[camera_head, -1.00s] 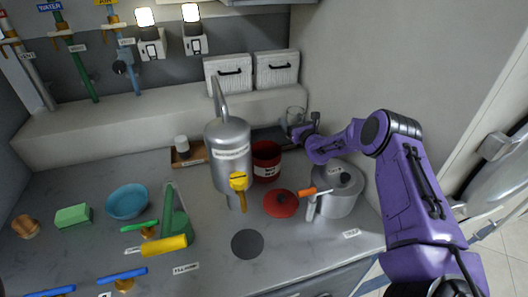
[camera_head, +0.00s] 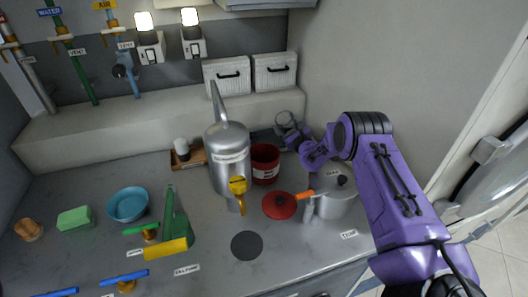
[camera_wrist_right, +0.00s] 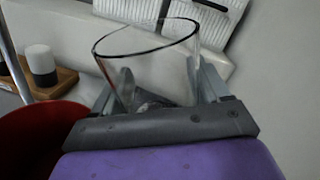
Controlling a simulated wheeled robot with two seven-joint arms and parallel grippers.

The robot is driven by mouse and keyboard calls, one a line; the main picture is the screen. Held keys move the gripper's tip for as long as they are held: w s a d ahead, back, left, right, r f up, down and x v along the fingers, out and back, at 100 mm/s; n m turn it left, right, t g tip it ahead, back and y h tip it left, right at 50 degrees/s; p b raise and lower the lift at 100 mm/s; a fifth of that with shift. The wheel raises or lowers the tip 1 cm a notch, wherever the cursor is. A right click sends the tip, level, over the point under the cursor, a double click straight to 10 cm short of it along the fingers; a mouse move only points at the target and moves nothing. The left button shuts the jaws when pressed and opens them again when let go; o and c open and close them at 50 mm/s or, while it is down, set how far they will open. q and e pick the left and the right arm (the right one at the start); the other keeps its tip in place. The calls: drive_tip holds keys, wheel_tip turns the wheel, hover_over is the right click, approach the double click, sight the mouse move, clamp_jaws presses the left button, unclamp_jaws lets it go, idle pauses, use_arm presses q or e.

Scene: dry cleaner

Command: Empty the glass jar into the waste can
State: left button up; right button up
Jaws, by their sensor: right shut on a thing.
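The clear glass jar (camera_head: 284,119) is held by my right gripper (camera_head: 294,133) above the counter at the back right. In the right wrist view the jar (camera_wrist_right: 150,52) stands between the two fingers, its open rim towards the top. It looks tilted to the left in the head view. I cannot make out clearly what is in it. The waste can (camera_head: 265,172), a dark red open can with a pale label, stands on the counter just left of and below the jar. Its red side also shows at the left of the right wrist view (camera_wrist_right: 35,140). My left gripper is out of view.
A tall metal vessel (camera_head: 230,165) with a spout stands close left of the can. A red lid (camera_head: 279,206) lies in front of it, and a grey lidded pot (camera_head: 335,200) stands at the right. White boxes (camera_head: 274,72) sit on the ledge behind.

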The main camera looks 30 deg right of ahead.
sight(278, 119)
drive_tip(key=r+n, duration=0.1)
drive_tip(key=a+n+p, duration=0.1)
drive_tip(key=shift+a+r+n, duration=0.3)
drive_tip(key=shift+r+n, duration=0.05)
drive_tip(key=shift+n, duration=0.05)
drive_tip(key=shift+r+n+t+p, duration=0.3)
drive_tip(key=shift+n+p, duration=0.1)
drive_tip(key=shift+n, duration=0.3)
drive_tip(key=shift+f+n+y+b, duration=0.35)
drive_tip(key=shift+n+b, duration=0.2)
drive_tip(key=shift+n, duration=0.45)
drive_tip(key=shift+r+n, duration=0.5)
drive_tip(key=shift+n, duration=0.4)
drive_tip(key=shift+s+a+f+n+y+b, duration=0.15)
drive_tip(key=shift+n+y+b, duration=0.1)
drive_tip(key=shift+n, duration=0.25)
drive_tip(key=shift+w+d+f+n+y+b, duration=0.1)
drive_tip(key=shift+f+n+y+b, duration=0.1)
drive_tip(key=shift+n, duration=0.3)
drive_tip(key=shift+a+r, duration=0.1)
drive_tip(key=shift+a+r+n, duration=0.1)
drive_tip(key=shift+r+n, duration=0.05)
drive_tip(key=shift+n, duration=0.15)
drive_tip(key=shift+a+r+n, duration=0.15)
drive_tip(key=shift+a+n, duration=0.1)
drive_tip(key=shift+n, duration=0.05)
drive_tip(key=shift+a, duration=0.25)
